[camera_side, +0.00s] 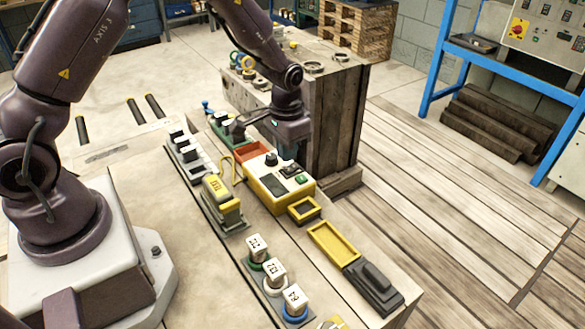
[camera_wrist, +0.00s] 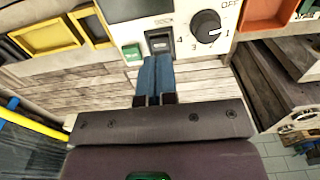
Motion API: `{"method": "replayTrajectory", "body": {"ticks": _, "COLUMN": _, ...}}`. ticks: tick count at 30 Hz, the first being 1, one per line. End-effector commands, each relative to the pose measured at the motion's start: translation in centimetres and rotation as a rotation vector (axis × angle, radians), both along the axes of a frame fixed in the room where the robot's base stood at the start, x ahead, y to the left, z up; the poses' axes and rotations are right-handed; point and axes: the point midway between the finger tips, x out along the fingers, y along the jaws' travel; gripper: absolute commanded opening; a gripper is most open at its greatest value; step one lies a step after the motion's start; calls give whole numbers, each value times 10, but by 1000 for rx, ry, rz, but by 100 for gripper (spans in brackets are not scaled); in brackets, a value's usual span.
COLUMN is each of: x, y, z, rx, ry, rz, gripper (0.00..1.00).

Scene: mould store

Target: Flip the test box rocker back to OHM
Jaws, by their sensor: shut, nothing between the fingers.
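The test box (camera_side: 262,190) is yellow-sided with a pale top, standing on the bench in the side view. Its top carries a black dial, a dark rocker and a green button. In the wrist view the rocker (camera_wrist: 159,41) is a small black switch between the green button (camera_wrist: 132,52) and the round dial (camera_wrist: 206,26). A small label beside the rocker is too blurred to read, and I cannot tell which way the rocker is tipped. My gripper (camera_wrist: 158,58) is shut and empty, its blue fingertips at the rocker's near edge; contact is unclear.
A small yellow-rimmed tray (camera_side: 304,209) and a longer yellow tray (camera_side: 334,242) stand in front of the box. A yellow block (camera_side: 222,196) and several labelled white blocks stand to the left and front. A wooden crate (camera_side: 340,120) rises close behind the box.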

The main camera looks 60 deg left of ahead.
Motion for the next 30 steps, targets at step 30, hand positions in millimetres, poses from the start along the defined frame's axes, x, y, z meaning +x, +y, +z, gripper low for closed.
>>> {"method": "replayTrajectory", "body": {"ticks": 30, "x": -30, "y": -3, "z": 39, "rx": -6, "ry": 79, "rz": 28, "gripper": 0}}
